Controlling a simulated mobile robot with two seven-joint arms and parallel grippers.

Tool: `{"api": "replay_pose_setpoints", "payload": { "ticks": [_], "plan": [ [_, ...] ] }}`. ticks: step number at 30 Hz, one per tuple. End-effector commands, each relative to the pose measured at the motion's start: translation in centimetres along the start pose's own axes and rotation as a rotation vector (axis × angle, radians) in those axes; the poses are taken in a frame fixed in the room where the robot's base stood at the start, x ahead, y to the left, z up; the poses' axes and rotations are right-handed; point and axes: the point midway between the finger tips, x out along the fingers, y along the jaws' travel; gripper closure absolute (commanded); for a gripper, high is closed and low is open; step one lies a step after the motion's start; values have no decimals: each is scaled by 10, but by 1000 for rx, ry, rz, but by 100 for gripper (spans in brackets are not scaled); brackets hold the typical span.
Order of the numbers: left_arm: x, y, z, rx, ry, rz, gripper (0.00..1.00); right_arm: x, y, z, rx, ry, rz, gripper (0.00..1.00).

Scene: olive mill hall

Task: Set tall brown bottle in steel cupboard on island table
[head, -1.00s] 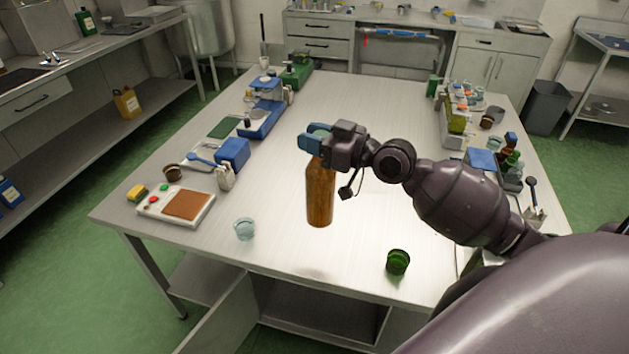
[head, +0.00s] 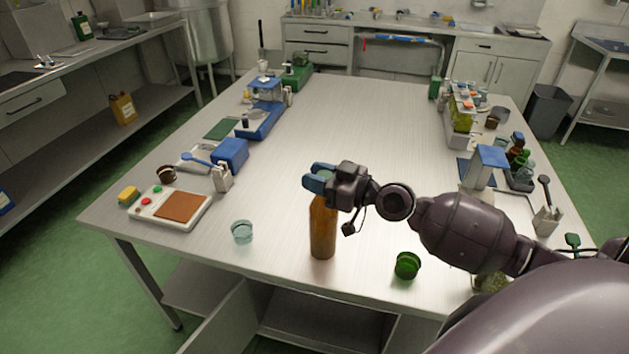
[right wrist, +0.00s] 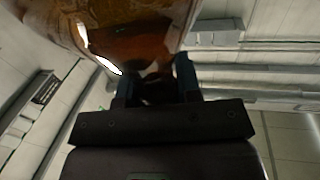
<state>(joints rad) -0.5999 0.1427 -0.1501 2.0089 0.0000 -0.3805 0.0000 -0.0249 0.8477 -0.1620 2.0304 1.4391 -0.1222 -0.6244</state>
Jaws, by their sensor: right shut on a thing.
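The tall brown bottle (head: 322,228) is upright at the near middle of the island table (head: 345,130). Its base is at or very near the table top; I cannot tell for certain that it touches. My right gripper (head: 319,181) is shut on the bottle's neck from the right. In the right wrist view the brown glass (right wrist: 140,30) fills the top, between and beyond the fingers (right wrist: 157,85). The steel cupboard (head: 318,318) is under the table's near edge, with a door (head: 222,322) swung open. My left gripper is out of view.
A small clear glass cup (head: 242,232) stands left of the bottle and a green cup (head: 407,265) right of it. A white board with a brown pad (head: 172,208) lies at the left. Bottles and racks line the right edge. The table's middle is clear.

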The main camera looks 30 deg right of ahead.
Motion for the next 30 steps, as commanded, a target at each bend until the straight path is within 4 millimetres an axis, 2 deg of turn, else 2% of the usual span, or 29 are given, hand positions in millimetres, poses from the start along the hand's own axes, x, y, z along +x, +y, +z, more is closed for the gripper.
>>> {"api": "replay_pose_setpoints", "payload": {
  "ticks": [8,14,15,19,30],
  "plan": [
    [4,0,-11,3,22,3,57,0,0,-3,-4,7,0,100],
    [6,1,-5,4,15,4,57,0,0,2,-2,5,0,100],
    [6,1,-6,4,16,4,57,0,0,3,-1,2,0,64],
    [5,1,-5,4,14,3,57,0,0,2,-1,2,0,44],
    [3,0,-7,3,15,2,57,0,0,-1,-2,3,0,43]
  ]
}}
